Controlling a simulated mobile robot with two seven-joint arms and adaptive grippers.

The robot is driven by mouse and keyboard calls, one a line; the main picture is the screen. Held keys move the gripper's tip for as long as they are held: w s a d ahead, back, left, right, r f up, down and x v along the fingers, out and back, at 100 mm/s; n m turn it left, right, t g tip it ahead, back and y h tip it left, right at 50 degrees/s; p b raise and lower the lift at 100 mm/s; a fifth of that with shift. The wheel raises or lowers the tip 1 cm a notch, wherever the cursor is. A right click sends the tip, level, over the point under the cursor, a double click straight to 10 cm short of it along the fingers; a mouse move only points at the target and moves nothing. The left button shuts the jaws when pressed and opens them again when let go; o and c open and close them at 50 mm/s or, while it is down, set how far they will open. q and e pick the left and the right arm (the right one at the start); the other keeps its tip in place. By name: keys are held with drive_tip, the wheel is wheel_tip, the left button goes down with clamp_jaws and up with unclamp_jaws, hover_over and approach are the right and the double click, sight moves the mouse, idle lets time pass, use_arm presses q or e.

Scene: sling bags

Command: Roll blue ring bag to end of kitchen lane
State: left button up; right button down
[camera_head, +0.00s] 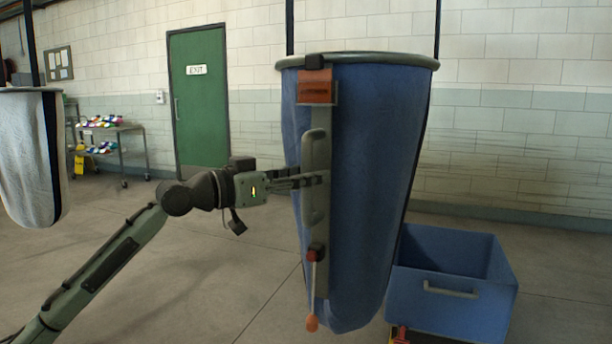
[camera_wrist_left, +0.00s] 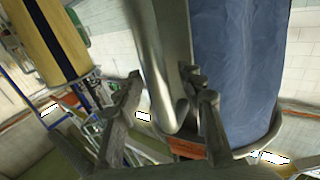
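The blue ring bag (camera_head: 372,190) hangs from a grey-green ring at its top and tapers downward. A grey upright strip with a loop handle (camera_head: 315,165) is on its near left side, below an orange block. My left gripper (camera_head: 318,180) is at the middle of that handle. In the left wrist view, its two fingers (camera_wrist_left: 168,85) stand apart, with the metallic handle (camera_wrist_left: 163,55) between them. The right finger is close against the handle; a small gap seems to show at the left finger. The blue bag cloth (camera_wrist_left: 240,60) is just behind. My right gripper is not in view.
A blue bin (camera_head: 455,312) stands on the floor at the right, partly behind the bag. A white bag (camera_head: 30,160) hangs at the far left. A shelf cart (camera_head: 115,150) and a green exit door (camera_head: 199,100) are at the back. The floor between is clear.

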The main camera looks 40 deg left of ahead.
use_arm(q)
drive_tip(key=v, duration=1.2)
